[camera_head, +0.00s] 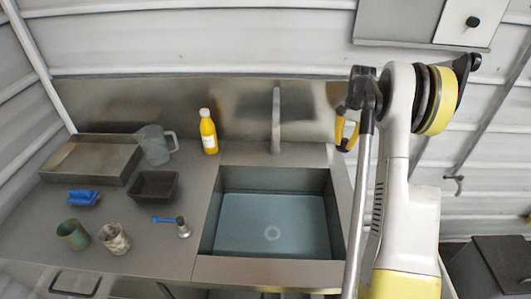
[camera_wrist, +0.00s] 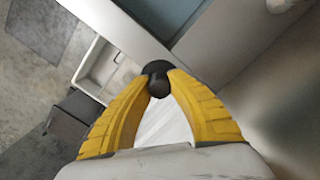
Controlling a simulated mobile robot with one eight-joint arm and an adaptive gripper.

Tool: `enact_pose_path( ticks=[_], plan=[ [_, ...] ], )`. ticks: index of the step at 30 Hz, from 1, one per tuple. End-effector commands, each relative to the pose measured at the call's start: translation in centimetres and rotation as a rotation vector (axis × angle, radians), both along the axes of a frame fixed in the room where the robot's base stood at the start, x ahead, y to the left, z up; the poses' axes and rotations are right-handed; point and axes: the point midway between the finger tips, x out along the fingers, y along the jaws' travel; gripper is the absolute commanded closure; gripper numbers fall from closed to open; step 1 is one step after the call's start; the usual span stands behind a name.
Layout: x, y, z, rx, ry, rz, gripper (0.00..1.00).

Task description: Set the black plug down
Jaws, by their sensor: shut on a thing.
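The black plug (camera_wrist: 157,68) is between the tips of my yellow-fingered gripper (camera_wrist: 160,84) in the wrist view. It has a round dark disc with a short knob, and both fingertips press on the knob. In the head view my gripper (camera_head: 346,134) hangs above the right rear of the counter, just right of the sink (camera_head: 338,222). I cannot make out the plug in that view.
A tap (camera_head: 276,122) stands behind the sink, beside a yellow bottle (camera_head: 208,132). Left on the counter are a metal tray (camera_head: 80,178), clear jug (camera_head: 155,143), black tray (camera_head: 153,187), blue sponge-like thing (camera_head: 84,198), two cups (camera_head: 72,235) (camera_head: 114,239) and a blue-handled tool (camera_head: 182,228).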

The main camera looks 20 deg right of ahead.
Motion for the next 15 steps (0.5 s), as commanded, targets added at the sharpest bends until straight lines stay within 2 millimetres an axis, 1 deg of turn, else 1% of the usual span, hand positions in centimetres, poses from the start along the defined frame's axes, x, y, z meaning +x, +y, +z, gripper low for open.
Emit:
enact_pose_path(
  ticks=[1,2,5,8,12,15],
  plan=[
    [-0.1,-0.7,0.6,0.002,0.0,-0.003,1.0],
    [-0.1,-1.0,0.8,0.002,0.0,-0.003,1.0],
    [0.4,-1.1,0.7,0.004,0.0,-0.001,1.0],
    [1.8,-0.1,-0.5,0.005,0.0,0.002,1.0],
    [4.7,2.1,-2.8,0.005,0.0,0.002,1.0],
    [6.5,3.5,-4.2,0.004,0.0,0.001,1.0]
  ],
)
